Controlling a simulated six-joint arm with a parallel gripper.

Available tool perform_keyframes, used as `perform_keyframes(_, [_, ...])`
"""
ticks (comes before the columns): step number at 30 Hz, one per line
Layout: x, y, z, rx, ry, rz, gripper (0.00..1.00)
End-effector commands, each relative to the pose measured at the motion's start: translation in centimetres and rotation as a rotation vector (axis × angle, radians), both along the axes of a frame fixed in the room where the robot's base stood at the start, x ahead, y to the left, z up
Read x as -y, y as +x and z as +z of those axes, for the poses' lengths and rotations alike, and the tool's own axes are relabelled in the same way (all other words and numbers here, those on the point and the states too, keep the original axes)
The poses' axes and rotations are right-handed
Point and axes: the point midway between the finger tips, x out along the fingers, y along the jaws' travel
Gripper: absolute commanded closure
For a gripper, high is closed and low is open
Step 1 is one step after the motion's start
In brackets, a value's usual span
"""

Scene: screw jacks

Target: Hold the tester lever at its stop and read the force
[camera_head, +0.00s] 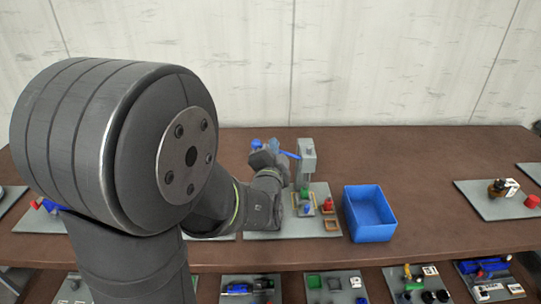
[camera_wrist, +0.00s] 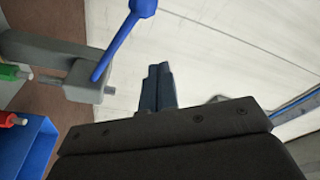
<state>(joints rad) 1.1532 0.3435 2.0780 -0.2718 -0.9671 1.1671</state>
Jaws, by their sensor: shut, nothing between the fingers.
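The tester (camera_head: 307,160) is a grey upright column on a light grey base plate, with a blue lever (camera_head: 290,154) reaching from its top towards the left. In the wrist view the blue lever (camera_wrist: 118,42) runs slantwise from the grey tester head (camera_wrist: 84,82) up to a rounded blue knob (camera_wrist: 143,7). My gripper (camera_head: 268,150) is beside the lever's outer end in the head view. In the wrist view my gripper's dark fingers (camera_wrist: 158,72) are shut and empty, right of the lever with a visible gap in the picture. No force reading is legible.
A blue bin (camera_head: 370,236) stands right of the tester plate. Small red, yellow and blue parts lie on the plate, near the column. Another plate (camera_head: 485,208) with parts is at the right. More fixtures line the front below. Brown table is clear between bin and right plate.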

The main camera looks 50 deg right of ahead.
Motion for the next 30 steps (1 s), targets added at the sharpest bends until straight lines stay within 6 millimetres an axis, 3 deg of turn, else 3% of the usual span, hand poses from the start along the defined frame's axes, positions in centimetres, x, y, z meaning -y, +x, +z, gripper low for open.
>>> perform_keyframes(7, [4.2,3.2,0.5,-0.001,-0.001,0.001,1.0])
perform_keyframes(9, [2.9,3.8,-0.4,-0.002,0.003,0.004,1.0])
perform_keyframes(15, [1.5,4.7,-1.6,-0.002,0.002,0.002,1.0])
perform_keyframes(30, [1.1,4.8,-1.8,-0.003,-0.002,0.0,1.0])
